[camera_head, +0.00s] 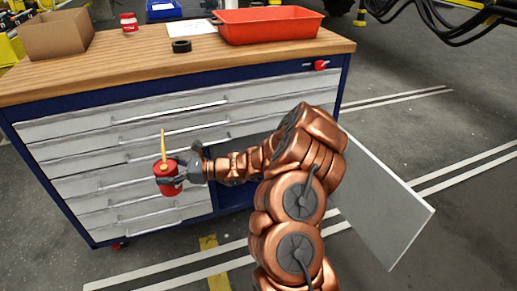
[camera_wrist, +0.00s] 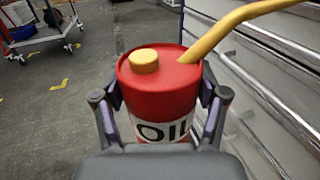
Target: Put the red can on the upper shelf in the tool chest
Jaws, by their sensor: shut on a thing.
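The red can (camera_head: 167,180) is an oil can with a yellow cap and a yellow spout. In the wrist view the red can (camera_wrist: 158,88) shows part of an "OIL" label. My gripper (camera_head: 178,172) is shut on it, with fingers on both sides of its body, and holds it upright in front of the drawers. The tool chest (camera_head: 75,132) is a blue cabinet with a wooden top and white drawers at the left. Its right compartment has its white door (camera_head: 385,200) swung open. My arm hides most of that compartment, so its shelves are mostly out of sight.
On the wooden top are a cardboard box (camera_head: 57,35), a red-and-white can (camera_head: 129,22), a black ring (camera_head: 181,46) and a red tray (camera_head: 268,25). The open door juts out to the right over the floor. A cart (camera_wrist: 40,30) stands far off in the wrist view.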

